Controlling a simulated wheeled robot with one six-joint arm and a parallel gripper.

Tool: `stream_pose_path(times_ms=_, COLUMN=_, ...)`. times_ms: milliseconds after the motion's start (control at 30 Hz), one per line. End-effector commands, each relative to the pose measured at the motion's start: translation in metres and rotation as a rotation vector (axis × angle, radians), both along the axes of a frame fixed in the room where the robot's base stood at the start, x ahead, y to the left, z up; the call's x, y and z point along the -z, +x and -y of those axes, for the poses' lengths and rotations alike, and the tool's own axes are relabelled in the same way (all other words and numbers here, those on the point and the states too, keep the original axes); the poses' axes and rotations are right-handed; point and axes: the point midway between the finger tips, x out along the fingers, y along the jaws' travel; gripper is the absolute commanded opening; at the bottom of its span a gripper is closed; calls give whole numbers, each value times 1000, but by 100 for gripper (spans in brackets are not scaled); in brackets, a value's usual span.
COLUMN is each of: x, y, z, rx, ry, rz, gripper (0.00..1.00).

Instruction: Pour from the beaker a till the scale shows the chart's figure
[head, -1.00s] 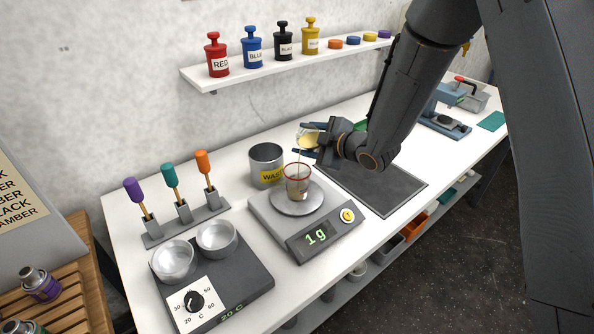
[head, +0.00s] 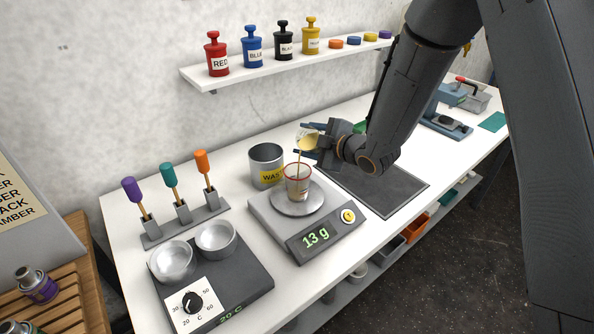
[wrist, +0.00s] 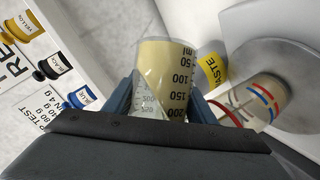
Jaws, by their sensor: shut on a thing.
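My gripper (head: 318,146) is shut on a clear beaker (head: 307,139) of pale yellow liquid, tilted above the scale. In the wrist view the beaker (wrist: 166,75) lies between the fingers and shows ml marks; no letter "a" is legible. A thin stream seems to run from its lip into a red-rimmed cup (head: 298,186). The cup stands on the pan of the scale (head: 290,222), whose display (head: 316,237) reads 13 g. In the wrist view the cup (wrist: 252,100) has red and blue bands. A chart (head: 18,195) at the far left is cut off; no figure is readable there.
A grey WASTE can (head: 266,165) stands close behind the cup. A hot plate (head: 212,275) with two metal dishes and a tool rack (head: 184,218) are left of the scale. A dark mat (head: 375,185) lies to the right. A shelf (head: 290,63) with labelled bottles hangs behind.

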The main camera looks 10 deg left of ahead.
Motion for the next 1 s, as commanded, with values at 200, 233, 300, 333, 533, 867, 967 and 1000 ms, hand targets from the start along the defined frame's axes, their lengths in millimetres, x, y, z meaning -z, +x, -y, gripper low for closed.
stream_pose_path(times_ms=200, x=0, y=0, z=0, rx=0, ry=-6, rz=15, gripper=21)
stream_pose_path(times_ms=233, x=0, y=0, z=0, rx=0, ry=-7, rz=17, gripper=21)
stream_pose_path(times_ms=300, x=0, y=1, z=0, rx=0, ry=-9, rz=22, gripper=21)
stream_pose_path(times_ms=333, x=1, y=1, z=0, rx=1, ry=-10, rz=24, gripper=21)
stream_pose_path(times_ms=533, x=1, y=1, z=0, rx=0, ry=-16, rz=36, gripper=21)
stream_pose_path(times_ms=867, x=-1, y=1, z=0, rx=0, ry=-25, rz=57, gripper=21)
stream_pose_path(times_ms=967, x=-1, y=1, z=0, rx=0, ry=-28, rz=62, gripper=21)
stream_pose_path(times_ms=1000, x=-1, y=1, z=0, rx=1, ry=-29, rz=64, gripper=21)
